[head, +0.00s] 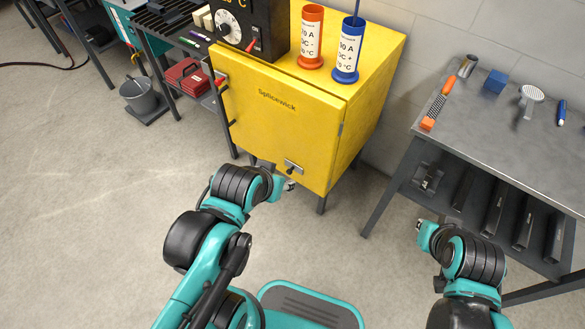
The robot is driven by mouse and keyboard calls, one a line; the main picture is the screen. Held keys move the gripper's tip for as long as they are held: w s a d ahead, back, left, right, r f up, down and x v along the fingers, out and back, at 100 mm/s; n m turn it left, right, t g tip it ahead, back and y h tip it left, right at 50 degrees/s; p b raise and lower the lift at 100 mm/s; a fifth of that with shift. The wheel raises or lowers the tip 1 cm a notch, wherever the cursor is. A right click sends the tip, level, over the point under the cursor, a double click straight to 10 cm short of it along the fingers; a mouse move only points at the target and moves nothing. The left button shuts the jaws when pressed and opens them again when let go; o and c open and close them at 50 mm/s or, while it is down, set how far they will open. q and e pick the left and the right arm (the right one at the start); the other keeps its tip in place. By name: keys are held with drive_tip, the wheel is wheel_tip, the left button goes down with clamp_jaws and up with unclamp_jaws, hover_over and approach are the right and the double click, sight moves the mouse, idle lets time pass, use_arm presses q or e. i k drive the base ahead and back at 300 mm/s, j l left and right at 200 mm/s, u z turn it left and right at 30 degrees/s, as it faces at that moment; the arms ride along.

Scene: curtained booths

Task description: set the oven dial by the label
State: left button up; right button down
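The black oven (262,22) stands on top of the yellow cabinet (285,130), cut off by the top edge. Its white dial (229,26) faces front left; its setting is too small to read. A red-tipped switch (253,45) is beside the dial. My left gripper (289,186) is low by the cabinet's lower front, well below the dial. My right gripper (420,226) is by the right table. Both are too small to tell open or shut.
A metal table (510,150) at right holds a brush, a cup, a blue block and other tools, with dark bins below. The floor at left is clear.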

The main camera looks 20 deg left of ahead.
sight(224, 29)
drive_tip(key=j+z, duration=0.2)
drive_tip(key=j, duration=0.6)
drive_tip(key=j+z, duration=0.15)
drive_tip(key=j, duration=0.7)
drive_tip(key=k+j+z, duration=0.2)
drive_tip(key=j, duration=0.6)
drive_tip(key=i, duration=0.05)
